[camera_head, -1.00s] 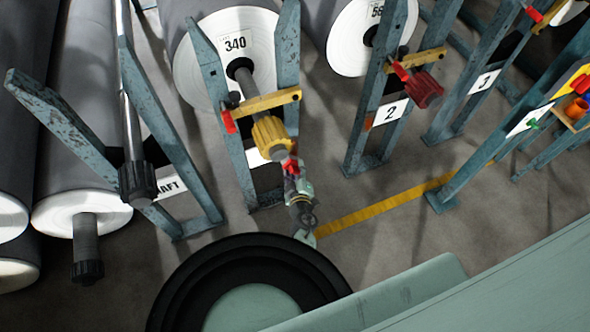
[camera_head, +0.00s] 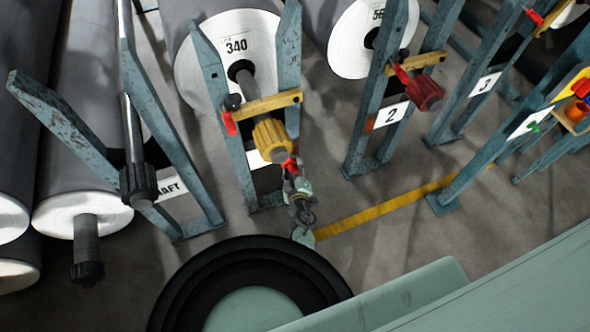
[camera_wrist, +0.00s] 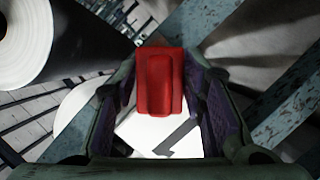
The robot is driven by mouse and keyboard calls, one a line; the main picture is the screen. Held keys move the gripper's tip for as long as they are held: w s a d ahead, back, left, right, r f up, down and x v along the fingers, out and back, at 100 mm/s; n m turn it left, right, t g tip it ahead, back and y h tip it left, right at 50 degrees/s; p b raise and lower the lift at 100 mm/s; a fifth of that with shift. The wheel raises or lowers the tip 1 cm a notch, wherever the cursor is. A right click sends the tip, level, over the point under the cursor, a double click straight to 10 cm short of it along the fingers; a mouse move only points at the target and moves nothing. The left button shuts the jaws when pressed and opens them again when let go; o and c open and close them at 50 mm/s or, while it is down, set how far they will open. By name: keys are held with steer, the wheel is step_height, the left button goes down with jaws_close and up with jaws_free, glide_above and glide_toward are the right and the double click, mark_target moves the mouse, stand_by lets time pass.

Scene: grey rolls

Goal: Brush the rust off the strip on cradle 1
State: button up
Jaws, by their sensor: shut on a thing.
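Cradle 1 (camera_head: 288,70) is the blue-grey worn stand in front of the roll marked 340. A yellow bar (camera_head: 268,105) and a yellow knob (camera_head: 272,138) sit across its upper part. Its white number plate (camera_head: 256,159) is partly hidden by my arm; in the wrist view the plate (camera_wrist: 165,138) shows part of a "1". My gripper (camera_wrist: 162,85) is shut on a red block-like thing, likely the brush (camera_wrist: 160,82). In the head view my gripper (camera_head: 291,172) is below the yellow knob with the red brush (camera_head: 289,163) towards the cradle. No rust is clearly visible on cradle 1.
Cradle 2 (camera_head: 361,120) stands to the right with a red knob (camera_head: 426,95) and an orange patch (camera_head: 370,123) beside its plate. A dark knob (camera_head: 138,184) juts out at the left. A tray (camera_head: 575,115) with orange things is at the far right. Floor is open around the yellow line (camera_head: 385,208).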

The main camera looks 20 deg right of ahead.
steer(key=shift+w, duration=0.25)
